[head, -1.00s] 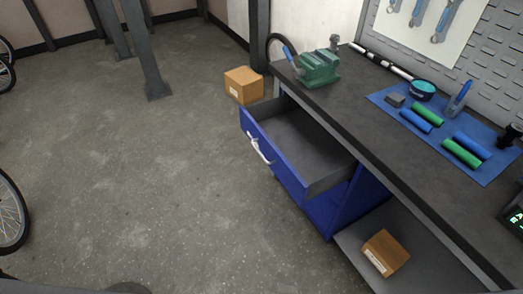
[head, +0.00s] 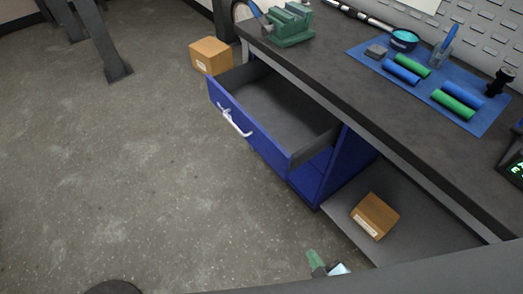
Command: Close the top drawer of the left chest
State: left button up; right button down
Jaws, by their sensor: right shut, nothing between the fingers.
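The blue chest (head: 338,170) stands under the workbench, and its top drawer (head: 262,128) is pulled far out. The drawer has a blue front, a white bar handle (head: 235,121) and a grey inside that looks empty. The lower drawer fronts are flush with the chest. A small part of my right gripper (head: 326,266), green and light blue, shows at the bottom edge; it is shut, empty, and well apart from the drawer, below it in the picture. My left gripper is out of view.
The workbench (head: 330,85) carries a green vise (head: 288,25) and a blue mat (head: 475,118) with tools. A cardboard box (head: 211,56) sits on the floor behind the drawer; another box (head: 375,216) lies on the low shelf (head: 345,226). The floor left of the drawer is clear.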

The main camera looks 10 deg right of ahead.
aim_at(266, 153)
jog(key=w+a+r+n+t+y+b, duration=0.1)
jog(key=w+a+r+n+t+b, duration=0.2)
jog(key=w, duration=0.4)
jog(key=w+a+n+t+y+b, duration=0.1)
jog(key=w+a+n+b, duration=0.2)
jog(key=w+n, duration=0.3)
jog(key=w+a+r+n+t+y+b, duration=0.1)
jog(key=w+a+r+n+t+b, duration=0.2)
jog(key=w, duration=0.5)
jog(key=shift+n+g, duration=0.3)
jog(key=shift+g, duration=0.3)
jog(key=w, duration=0.3)
jog(key=w+f, duration=0.1)
jog(key=w, duration=0.7)
jog(key=shift+w+f, duration=0.15)
jog(key=shift+d, duration=0.1)
